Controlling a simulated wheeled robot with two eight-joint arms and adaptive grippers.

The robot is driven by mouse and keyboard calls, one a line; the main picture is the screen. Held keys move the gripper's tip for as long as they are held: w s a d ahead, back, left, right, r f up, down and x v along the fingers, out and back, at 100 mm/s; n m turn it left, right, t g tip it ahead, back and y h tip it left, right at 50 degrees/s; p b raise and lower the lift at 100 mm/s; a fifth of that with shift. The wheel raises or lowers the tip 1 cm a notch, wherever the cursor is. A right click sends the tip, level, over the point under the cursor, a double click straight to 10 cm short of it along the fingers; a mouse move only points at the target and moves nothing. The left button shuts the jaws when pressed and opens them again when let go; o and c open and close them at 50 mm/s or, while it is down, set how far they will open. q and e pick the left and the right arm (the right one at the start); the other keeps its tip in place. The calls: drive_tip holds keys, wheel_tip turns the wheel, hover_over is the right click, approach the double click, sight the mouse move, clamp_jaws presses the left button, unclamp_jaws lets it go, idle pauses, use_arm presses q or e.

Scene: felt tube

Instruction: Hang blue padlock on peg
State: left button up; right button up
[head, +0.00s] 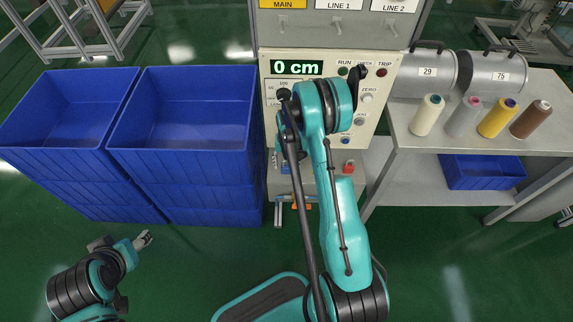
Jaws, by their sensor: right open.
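A small blue padlock (286,168) appears on the grey shelf under the control panel, partly hidden by my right arm. A red padlock (348,167) is to its right. Three small pegs are on the grey upper board, under the labels MAIN (283,19), LINE 1 (338,20) and LINE 2 (390,25); nothing visible hangs on them. My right gripper (357,76) is open in front of the panel's upper part, above and apart from the padlocks, partly hidden by its own arm. My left gripper (144,239) is at the lower left, away from the padlocks; its opening is unclear.
The control panel (377,115) has a display reading 0 cm, with knobs and lamps. Stacked blue crates (185,150) stand left. A grey table (480,138) at right bears thread cones (497,118) and metal cylinders (425,75). Green floor is open between the crates and my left arm.

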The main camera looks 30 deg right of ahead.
wheel_tip(320, 180, up, 11)
drive_tip(key=p, duration=0.4)
drive_tip(key=shift+s+d+r, duration=0.1)
drive_tip(key=shift+r, duration=0.05)
